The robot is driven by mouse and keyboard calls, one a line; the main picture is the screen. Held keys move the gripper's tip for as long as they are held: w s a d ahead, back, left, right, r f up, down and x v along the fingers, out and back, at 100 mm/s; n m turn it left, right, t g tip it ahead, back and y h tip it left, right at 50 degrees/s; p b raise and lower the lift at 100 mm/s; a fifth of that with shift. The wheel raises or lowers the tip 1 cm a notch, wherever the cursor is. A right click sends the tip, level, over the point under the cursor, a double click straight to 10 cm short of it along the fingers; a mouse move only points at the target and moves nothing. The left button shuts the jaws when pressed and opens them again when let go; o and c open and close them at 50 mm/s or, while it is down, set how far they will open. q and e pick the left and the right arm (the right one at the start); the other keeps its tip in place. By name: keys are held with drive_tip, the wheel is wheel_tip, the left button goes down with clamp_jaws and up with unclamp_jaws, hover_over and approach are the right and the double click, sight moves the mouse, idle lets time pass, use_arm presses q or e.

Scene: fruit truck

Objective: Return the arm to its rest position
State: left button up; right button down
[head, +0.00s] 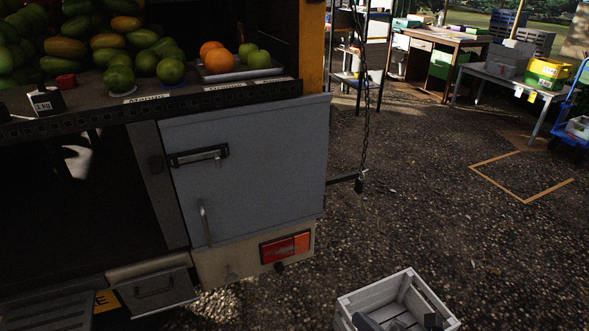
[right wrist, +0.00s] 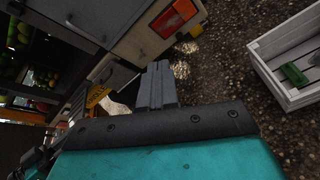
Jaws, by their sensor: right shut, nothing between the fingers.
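My right gripper (right wrist: 157,72) shows in the right wrist view, with its two grey fingers together and nothing between them. Behind the fingers is a dark mount with a teal body. It is in the air near the truck's rear bumper, with the crate apart to its right in that view. In the head view, a grey shape at the bottom edge, over the near part of the crate, may be its fingertips; the rest is cut off. My left gripper is not in view.
A pale wooden crate (head: 345,300) stands on the gravel; a green object (right wrist: 293,74) lies inside it. The truck's grey door (head: 260,150) is closed. Oranges (head: 217,61) and other fruit fill the shelf above. A chain (head: 368,110) hangs right. Gravel to the right is largely clear.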

drive_tip(key=s+d+f+m+g+h, duration=0.15)
drive_tip(key=s+d+m, duration=0.45)
drive_tip(key=m, duration=0.8)
drive_tip(key=s+d+f+m+g+h, duration=0.1)
drive_tip(key=s+d+m+h, duration=0.25)
drive_tip(key=d+m, duration=0.7)
drive_tip(key=a+r+m+p, duration=0.1)
drive_tip(key=a+m, duration=0.6)
drive_tip(key=a, duration=0.5)
drive_tip(key=shift+s+a+r+t+y+p, duration=0.3)
drive_tip(key=shift+a+t+p, duration=0.05)
drive_tip(key=shift+p, duration=0.05)
